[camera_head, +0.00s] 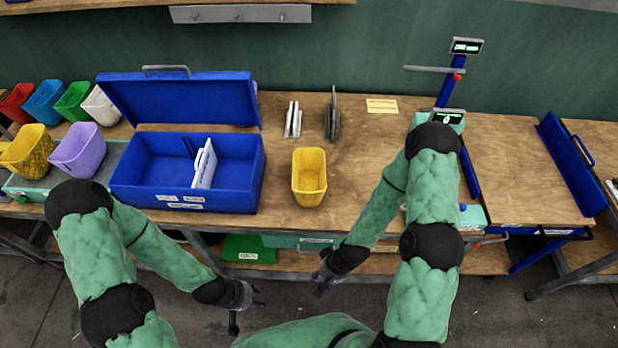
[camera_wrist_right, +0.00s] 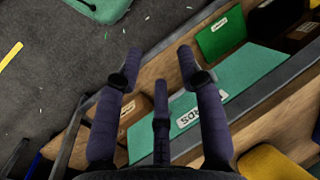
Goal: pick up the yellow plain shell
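The yellow plain shell (camera_head: 309,178) is a smooth, open-topped cup standing upright on the wooden table, right of the blue box. In the right wrist view, a yellow surface (camera_wrist_right: 270,164) at the bottom right corner looks like part of it. My right gripper (camera_head: 322,278) hangs in front of the table edge, below and apart from the shell. Its dark fingers (camera_wrist_right: 160,58) are spread and empty in the right wrist view. My left gripper (camera_head: 247,308) is also low in front of the table, with its fingers apart and nothing visible between them.
A blue box (camera_head: 240,190) with raised lid holds white plates (camera_head: 204,165). A patterned yellow shell (camera_head: 27,152) and a purple shell (camera_head: 80,150) stand at left. Grey plates (camera_head: 332,120) stand behind the plain shell. The table right of it is clear up to a scale (camera_head: 472,215).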

